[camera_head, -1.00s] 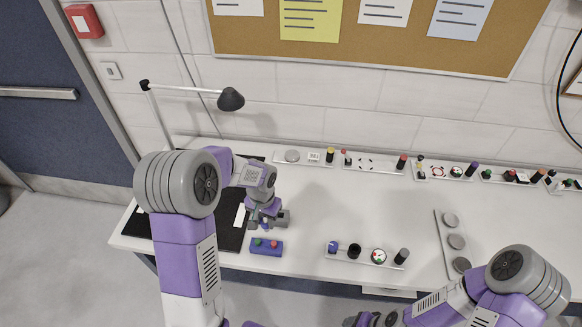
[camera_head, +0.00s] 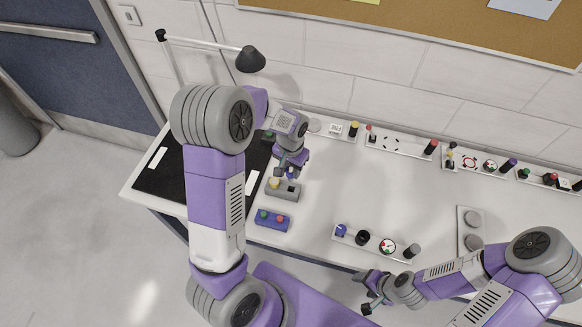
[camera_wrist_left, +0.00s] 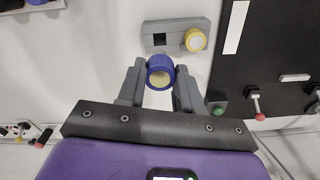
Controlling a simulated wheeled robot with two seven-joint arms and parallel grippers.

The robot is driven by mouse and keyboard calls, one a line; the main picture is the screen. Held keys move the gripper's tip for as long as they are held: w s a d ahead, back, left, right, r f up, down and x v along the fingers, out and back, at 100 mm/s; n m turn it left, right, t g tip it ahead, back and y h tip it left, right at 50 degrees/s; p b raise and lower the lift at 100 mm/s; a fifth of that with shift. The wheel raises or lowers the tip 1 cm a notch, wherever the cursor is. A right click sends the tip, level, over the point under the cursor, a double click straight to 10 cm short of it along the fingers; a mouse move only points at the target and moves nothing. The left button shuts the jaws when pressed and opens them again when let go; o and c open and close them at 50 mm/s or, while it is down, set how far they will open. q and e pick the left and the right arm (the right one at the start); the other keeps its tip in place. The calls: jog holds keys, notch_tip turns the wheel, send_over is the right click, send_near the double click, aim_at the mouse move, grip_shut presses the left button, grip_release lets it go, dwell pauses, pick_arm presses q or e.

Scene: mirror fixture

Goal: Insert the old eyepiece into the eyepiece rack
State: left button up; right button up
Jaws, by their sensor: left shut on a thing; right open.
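The eyepiece rack is a grey block (camera_head: 284,193) near the table's front left. In the left wrist view it (camera_wrist_left: 160,43) has a yellow-rimmed eyepiece (camera_wrist_left: 196,39) at its right end and an empty dark square opening (camera_wrist_left: 166,39) beside it. My left gripper (camera_wrist_left: 160,88) is shut on a blue eyepiece (camera_wrist_left: 160,65), whose round end faces the camera. The held eyepiece appears just short of the rack, roughly in line with the opening; the gap's depth is unclear. In the head view my left gripper (camera_head: 287,172) is above and behind the rack. My right gripper (camera_head: 368,292) is open and empty at the front edge.
A blue block with green and red knobs (camera_head: 272,221) sits in front of the rack. A black mat (camera_head: 160,180) is to the left, under a lamp (camera_head: 250,60). Trays of small parts line the back; another (camera_head: 375,243) lies at front centre. The table's middle is clear.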

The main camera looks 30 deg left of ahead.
pick_arm(q)
jog(key=b, duration=0.4)
send_over(291, 184)
jog(key=s+d, duration=0.1)
jog(key=s, duration=0.1)
jog(key=shift+w+f, duration=0.1)
jog(key=shift+f, duration=2.6)
jog(key=shift+f+b, duration=1.75)
jog(key=shift+f, duration=0.55)
jog(key=o, duration=1.1)
jog(key=shift+r, duration=0.1)
jog(key=shift+o, duration=0.2)
notch_tip(291, 184, up, 8)
jog(key=shift+f+p, duration=0.2)
jog(key=shift+p, duration=0.6)
